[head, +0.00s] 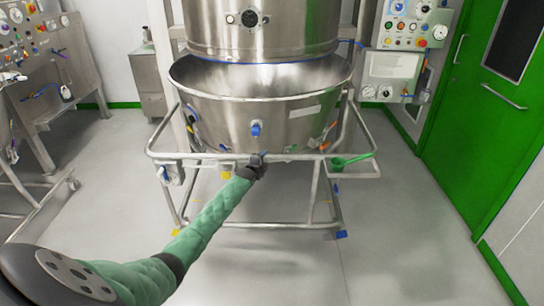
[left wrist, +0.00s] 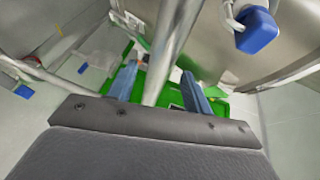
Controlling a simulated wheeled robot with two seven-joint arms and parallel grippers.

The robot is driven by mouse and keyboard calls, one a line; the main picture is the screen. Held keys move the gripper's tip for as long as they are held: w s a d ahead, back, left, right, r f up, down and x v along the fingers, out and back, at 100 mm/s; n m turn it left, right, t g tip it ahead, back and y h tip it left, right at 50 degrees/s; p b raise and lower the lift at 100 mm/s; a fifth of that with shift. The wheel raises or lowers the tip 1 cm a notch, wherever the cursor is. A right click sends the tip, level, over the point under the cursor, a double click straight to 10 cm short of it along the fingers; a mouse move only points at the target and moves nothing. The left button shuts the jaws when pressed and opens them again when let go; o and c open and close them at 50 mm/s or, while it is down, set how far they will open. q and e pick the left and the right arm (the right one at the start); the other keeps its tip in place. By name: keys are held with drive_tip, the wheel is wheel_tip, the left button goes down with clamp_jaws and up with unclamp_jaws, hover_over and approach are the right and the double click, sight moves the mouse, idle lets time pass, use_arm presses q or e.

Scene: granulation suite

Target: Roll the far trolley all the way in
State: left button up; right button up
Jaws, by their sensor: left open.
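The trolley is a steel tube frame (head: 315,190) carrying a wide steel bowl (head: 260,110). It stands partly under a steel upper vessel (head: 262,30), and the bowl's near part sticks out in front of it. My left gripper (head: 252,164) is at the trolley's front rail (head: 210,156), near its middle. In the left wrist view, the open blue fingers of my left gripper (left wrist: 160,78) have a steel tube (left wrist: 172,45) passing between them. I cannot tell whether either finger touches it. My right gripper is not in view.
A green scoop (head: 350,160) sits at the trolley's right corner. A control panel (head: 405,50) and a green door (head: 487,100) stand at the right. Another steel frame (head: 30,195) and a panelled cabinet (head: 50,60) are at the left. The floor at the front right is clear.

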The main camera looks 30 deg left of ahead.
sight(269, 155)
use_arm(q)
drive_tip(key=shift+x, duration=2.85)
drive_tip(key=shift+f+b, duration=0.1)
drive_tip(key=shift+b, duration=0.2)
clamp_jaws()
